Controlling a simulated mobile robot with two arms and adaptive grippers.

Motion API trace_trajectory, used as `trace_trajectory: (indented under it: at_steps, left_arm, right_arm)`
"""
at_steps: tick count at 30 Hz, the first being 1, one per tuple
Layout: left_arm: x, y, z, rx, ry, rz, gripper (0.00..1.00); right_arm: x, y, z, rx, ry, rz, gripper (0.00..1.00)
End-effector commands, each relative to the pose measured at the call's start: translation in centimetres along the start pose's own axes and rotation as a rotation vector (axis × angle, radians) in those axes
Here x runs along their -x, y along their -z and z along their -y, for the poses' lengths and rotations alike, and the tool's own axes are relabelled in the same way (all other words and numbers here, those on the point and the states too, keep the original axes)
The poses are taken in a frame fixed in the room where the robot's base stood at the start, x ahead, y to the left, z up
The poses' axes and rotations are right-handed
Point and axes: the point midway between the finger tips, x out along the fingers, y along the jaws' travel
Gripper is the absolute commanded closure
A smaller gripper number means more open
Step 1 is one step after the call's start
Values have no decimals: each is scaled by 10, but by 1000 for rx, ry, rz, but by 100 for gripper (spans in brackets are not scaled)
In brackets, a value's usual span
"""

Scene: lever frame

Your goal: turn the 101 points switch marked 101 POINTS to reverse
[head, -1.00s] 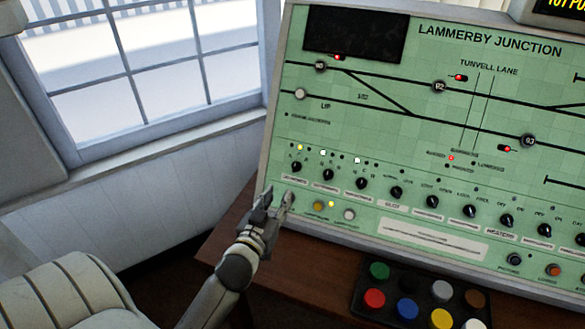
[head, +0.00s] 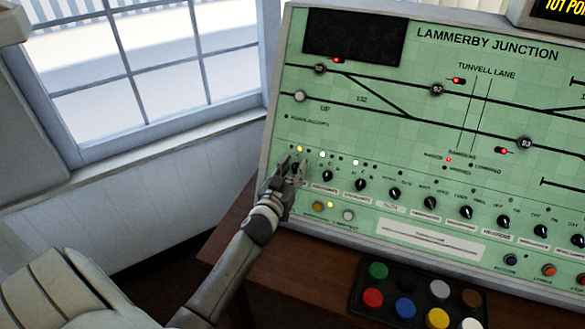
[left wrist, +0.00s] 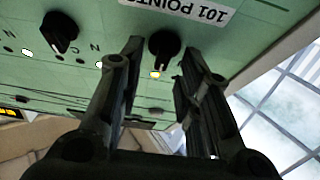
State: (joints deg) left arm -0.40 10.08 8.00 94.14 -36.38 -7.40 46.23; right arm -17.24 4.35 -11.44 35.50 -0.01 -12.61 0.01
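The 101 points switch (left wrist: 165,43) is a black rotary knob on the green panel, beside the upside-down label 101 POINTS (left wrist: 188,12) in the left wrist view. A yellow lamp (left wrist: 155,74) is lit by it. My left gripper (left wrist: 158,65) is open, its two dark fingers on either side of the knob. I cannot tell whether they touch it. In the head view my left gripper (head: 293,163) is at the panel's left end and covers most of that knob. My right gripper is not in view.
The panel (head: 400,75) has a row of similar knobs; the neighbouring one (head: 328,176) is close to the right. A block of coloured buttons (head: 418,298) is on the wooden desk (head: 300,268).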

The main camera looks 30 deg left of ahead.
Motion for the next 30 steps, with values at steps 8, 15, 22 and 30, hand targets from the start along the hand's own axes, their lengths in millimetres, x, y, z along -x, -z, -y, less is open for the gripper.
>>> trace_trajectory:
  at_steps: [8,15,22,30]
  left_arm:
    - [-2,0,0,0,0,0,68]
    - [-2,0,0,0,0,0,97]
    - [-2,1,0,-15,-8,-1,100]
    - [-2,3,1,-128,-67,-1,100]
  right_arm:
    - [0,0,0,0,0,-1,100]
    - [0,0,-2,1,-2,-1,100]
    - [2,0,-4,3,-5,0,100]
    - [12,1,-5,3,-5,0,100]
